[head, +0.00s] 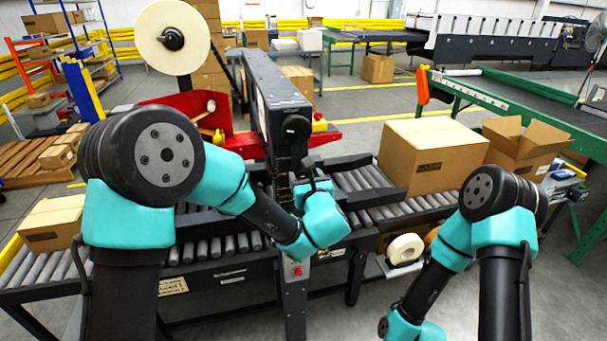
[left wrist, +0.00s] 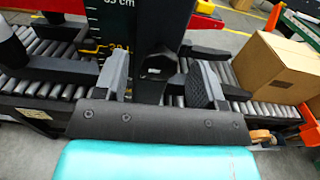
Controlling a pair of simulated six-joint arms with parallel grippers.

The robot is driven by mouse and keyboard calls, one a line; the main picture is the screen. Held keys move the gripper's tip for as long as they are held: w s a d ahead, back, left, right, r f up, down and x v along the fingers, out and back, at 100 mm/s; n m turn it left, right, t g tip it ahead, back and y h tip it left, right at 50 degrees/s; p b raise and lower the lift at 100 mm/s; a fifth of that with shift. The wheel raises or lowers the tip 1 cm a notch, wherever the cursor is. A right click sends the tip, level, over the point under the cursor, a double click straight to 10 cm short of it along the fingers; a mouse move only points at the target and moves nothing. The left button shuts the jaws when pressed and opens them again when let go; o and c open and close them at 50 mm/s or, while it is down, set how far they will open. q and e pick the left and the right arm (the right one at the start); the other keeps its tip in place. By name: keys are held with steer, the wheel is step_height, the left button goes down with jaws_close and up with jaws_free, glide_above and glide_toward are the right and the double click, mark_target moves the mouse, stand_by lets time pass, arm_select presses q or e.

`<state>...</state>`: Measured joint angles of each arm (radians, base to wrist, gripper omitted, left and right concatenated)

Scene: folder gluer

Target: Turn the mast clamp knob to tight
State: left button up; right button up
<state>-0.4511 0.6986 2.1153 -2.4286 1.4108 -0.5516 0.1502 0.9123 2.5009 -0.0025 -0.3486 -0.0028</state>
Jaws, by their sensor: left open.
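My left gripper (head: 308,186) is at the front of the dark mast (head: 282,110), with its wrist partly hiding it. In the left wrist view the left gripper (left wrist: 158,76) is open, one finger on each side of a dark knob-like part (left wrist: 157,66) on the mast. This looks like the mast clamp knob; gaps show between it and the fingers. Its tight or loose setting cannot be read. A height scale (left wrist: 108,20) is on the mast to its left. My right arm hangs at the lower right of the head view, its gripper out of frame.
A roller conveyor (head: 210,250) runs past the mast. A closed carton (head: 430,155) sits on it to the right, and another carton (head: 52,222) at the left. A tape roll (head: 405,249) lies on a low shelf. A red tape head part (head: 235,145) is behind the mast.

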arm_select(q)
steer(key=shift+x, duration=1.1)
steer(key=c, duration=0.9)
